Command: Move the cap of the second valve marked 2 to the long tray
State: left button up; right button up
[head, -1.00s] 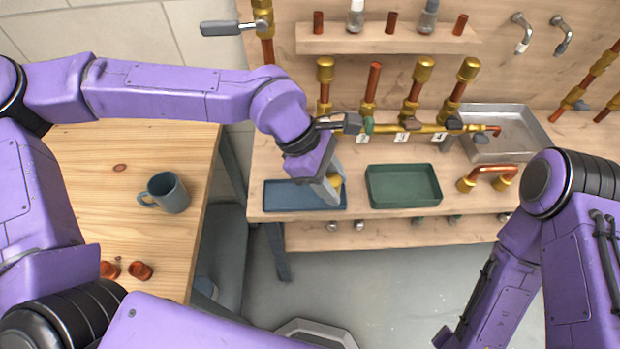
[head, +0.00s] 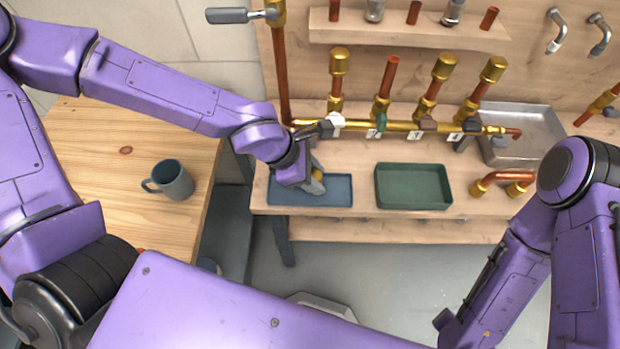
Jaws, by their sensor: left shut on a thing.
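My left gripper (head: 316,186) is shut on a small brass cap (head: 318,175), of which only a bit shows between the fingers. It is over the right part of the long, shallow blue tray (head: 285,190); I cannot tell whether the cap touches the tray floor. The other risers carry brass caps (head: 340,62). My right gripper is not visible; only my right arm shows.
A deeper green tray (head: 446,190) stands right of the blue tray. A metal sink tray (head: 535,125) and a copper elbow pipe (head: 500,178) are further right. A mug (head: 174,182) stands on the wooden table at left. The valve manifold runs behind the trays.

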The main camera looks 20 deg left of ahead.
pick_arm(q)
jog(key=f, duration=0.1)
jog(key=a+f+b, duration=0.1)
jog(key=f, duration=0.1)
jog(key=w+f, duration=0.1)
jog(key=f, duration=0.1)
jog(key=shift+a, duration=0.15)
jog(key=shift+f, duration=0.1)
jog(key=o, duration=0.8)
jog(key=shift+r, duration=0.25)
jog(key=p+v, duration=0.5)
jog(key=v, duration=0.6)
jog(key=shift+s+a+r, duration=0.1)
jog(key=shift+a+r, duration=0.05)
jog(key=shift+r, duration=0.2)
